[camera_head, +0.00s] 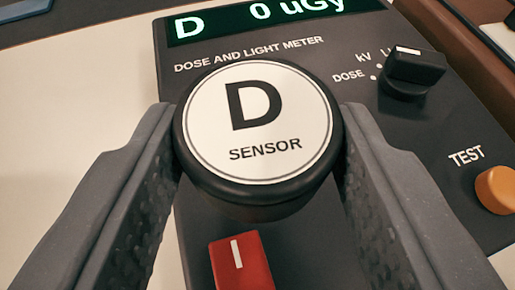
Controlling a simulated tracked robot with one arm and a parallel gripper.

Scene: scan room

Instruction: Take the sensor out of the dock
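The sensor (265,172) is a round black puck with a white top face marked "D SENSOR". It sits between the two grey fingers of my gripper (258,170), one finger on each side against its rim, with no clear gap at either side. Behind it is a dark meter (205,90) labelled "DOSE AND LIGHT METER", with a green display reading "D 0 uGy". The dock is not visible; the sensor covers the part of the meter behind it. I cannot tell whether the sensor is seated or raised.
A black selector knob (413,68) stands on the meter at the upper right, and an orange TEST button (497,188) at the right. A red switch (241,262) is just below the sensor. A pale tabletop (75,110) lies clear to the left.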

